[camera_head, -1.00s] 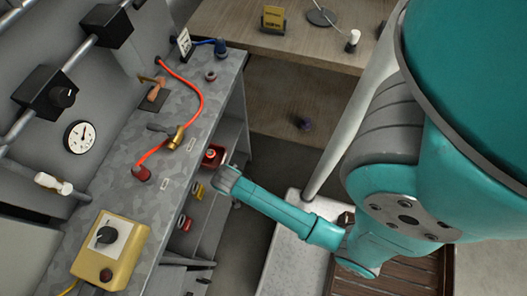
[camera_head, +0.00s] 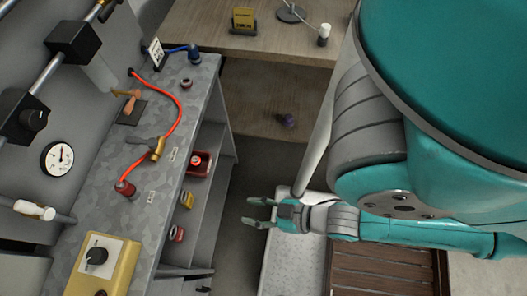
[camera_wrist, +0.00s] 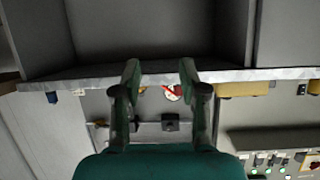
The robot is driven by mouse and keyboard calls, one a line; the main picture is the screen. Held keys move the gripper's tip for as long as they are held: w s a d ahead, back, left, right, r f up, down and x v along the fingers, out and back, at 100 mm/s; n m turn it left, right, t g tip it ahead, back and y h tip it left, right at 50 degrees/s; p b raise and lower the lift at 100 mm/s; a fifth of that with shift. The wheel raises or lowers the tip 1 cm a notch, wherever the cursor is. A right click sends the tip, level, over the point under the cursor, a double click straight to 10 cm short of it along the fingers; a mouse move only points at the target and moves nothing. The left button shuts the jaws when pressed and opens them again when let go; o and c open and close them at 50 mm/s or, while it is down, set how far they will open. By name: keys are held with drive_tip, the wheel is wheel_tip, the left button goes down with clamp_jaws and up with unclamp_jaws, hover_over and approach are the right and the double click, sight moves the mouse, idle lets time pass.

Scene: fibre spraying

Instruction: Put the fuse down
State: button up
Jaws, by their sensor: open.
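My gripper (camera_head: 254,211) is open and empty in the head view, its fingers pointing left over the gap beside the grey bench. In the wrist view its two fingers (camera_wrist: 159,76) are spread with nothing between them. A red tray (camera_head: 204,172) sits in the shelving at the bench's right side. A small red piece with a pale top (camera_head: 196,160) stands in it; it may be the fuse, but it is too small to be sure. My gripper is apart from the tray, to its lower right.
The patterned benchtop (camera_head: 190,96) carries a red hose (camera_head: 180,107), a brass valve (camera_head: 157,150) and a yellow control box (camera_head: 103,266). Yellow (camera_head: 187,200) and red (camera_head: 177,234) items sit along the shelf edge. A wooden table (camera_head: 270,48) stands behind. Floor between is clear.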

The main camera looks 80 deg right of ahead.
wheel_tip(320, 180, up, 7)
drive_tip(key=s+n+t, duration=0.1)
drive_tip(key=s, duration=0.1)
drive_tip(key=shift+s+a+t, duration=0.2)
drive_tip(key=shift+a+t, duration=0.05)
drive_tip(key=shift+t, duration=0.05)
